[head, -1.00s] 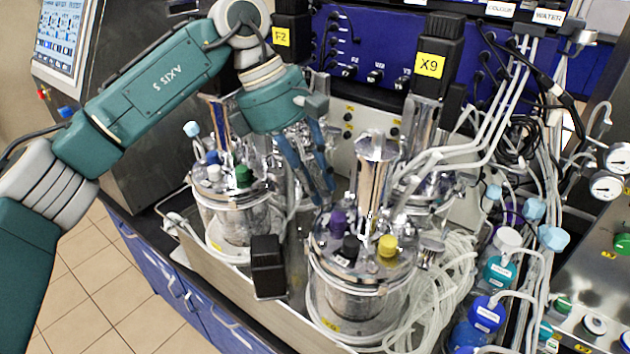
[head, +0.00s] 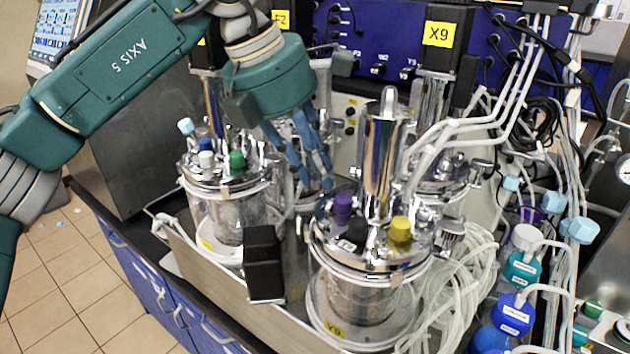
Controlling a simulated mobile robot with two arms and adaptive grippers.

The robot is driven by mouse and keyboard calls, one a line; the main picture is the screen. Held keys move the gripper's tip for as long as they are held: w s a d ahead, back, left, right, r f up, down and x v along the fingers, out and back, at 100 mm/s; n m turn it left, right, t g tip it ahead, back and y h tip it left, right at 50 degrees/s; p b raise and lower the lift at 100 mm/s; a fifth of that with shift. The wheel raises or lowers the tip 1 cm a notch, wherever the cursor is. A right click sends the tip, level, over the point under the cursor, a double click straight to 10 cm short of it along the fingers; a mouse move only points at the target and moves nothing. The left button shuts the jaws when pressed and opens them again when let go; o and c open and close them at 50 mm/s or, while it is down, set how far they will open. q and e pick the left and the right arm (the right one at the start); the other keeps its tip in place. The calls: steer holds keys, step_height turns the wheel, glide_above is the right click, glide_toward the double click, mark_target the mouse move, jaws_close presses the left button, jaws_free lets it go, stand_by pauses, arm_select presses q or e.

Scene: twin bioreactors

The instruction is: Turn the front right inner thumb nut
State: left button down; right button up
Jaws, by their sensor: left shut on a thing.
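The front right vessel (head: 362,290) is a glass reactor with a shiny metal lid (head: 375,262). The lid carries a purple cap (head: 342,207), a black cap (head: 356,229) and a yellow cap (head: 400,230). My left gripper (head: 322,196) comes down from the upper left. Its blue fingers reach the lid's back left rim, beside the purple cap, and are shut on the small inner thumb nut there. The fingertips hide the nut almost wholly, so its turn angle cannot be seen. My right gripper is not in view.
A second vessel (head: 228,200) with green, white and blue caps stands to the left. A black block (head: 264,265) sits at the metal tray's front edge. Coiled clear tubing (head: 460,280) and blue-capped bottles (head: 505,315) crowd the right. A tall metal cylinder (head: 382,150) rises from the lid.

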arm_select(q)
steer(key=shift+s+f+n+t+b, duration=0.35)
steer(key=shift+f+n+b, duration=0.2)
steer(key=shift+n+b, duration=0.35)
steer(key=shift+s+d+r+n+y+b, duration=0.1)
steer(key=shift+n+y+b, duration=0.25)
steer(key=shift+n, duration=0.45)
steer(key=c, duration=1.7)
jaws_free()
steer(key=shift+d+r, duration=0.1)
steer(key=shift+r, duration=0.15)
steer(key=shift+t, duration=0.25)
steer(key=shift+r, duration=0.15)
